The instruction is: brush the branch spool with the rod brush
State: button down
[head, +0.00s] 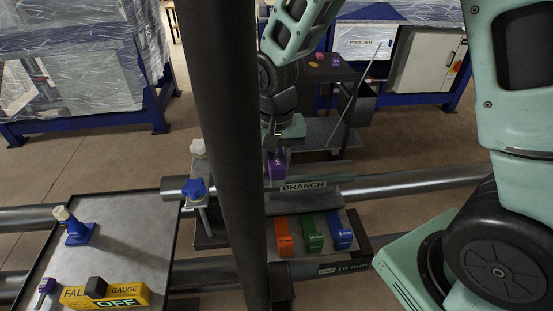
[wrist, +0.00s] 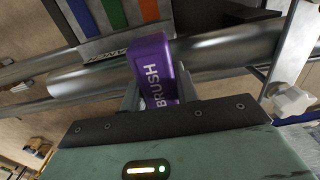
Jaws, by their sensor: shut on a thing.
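My gripper (head: 276,150) is shut on the purple rod brush (head: 277,168). The brush also shows in the wrist view (wrist: 155,72), with the word BRUSH on its side, between the fingers. In the head view the brush hangs just above the branch spool (head: 335,187), a grey metal pipe behind a plate marked BRANCH. In the wrist view the pipe (wrist: 222,52) runs behind the brush. The brush's far end is hidden, and I cannot tell whether it touches the pipe.
Orange, green and blue blocks (head: 312,236) stand in front of the pipe. A blue-knobbed clamp (head: 195,188) and a white knob (head: 198,147) are at left. A dark post (head: 228,120) blocks part of the view.

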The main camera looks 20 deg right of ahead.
jog(key=shift+s+d+f, duration=0.1)
jog(key=shift+s+d, duration=0.1)
jog(key=shift+d, duration=0.3)
jog(key=shift+s+d, duration=0.15)
jog(key=shift+d, duration=0.3)
jog(key=shift+w+a, duration=0.15)
jog(key=shift+a, duration=0.45)
jog(key=shift+w+a, duration=0.15)
jog(key=shift+a, duration=0.4)
jog(key=shift+s+d+r, duration=0.1)
jog(key=shift+s+d, duration=0.05)
jog(key=shift+d, duration=0.45)
jog(key=shift+s+d+r, duration=0.1)
jog(key=shift+d, duration=0.45)
jog(key=shift+r+p, duration=0.1)
jog(key=shift+p, duration=0.25)
jog(key=shift+r+p, duration=0.8)
jog(key=shift+r, duration=0.15)
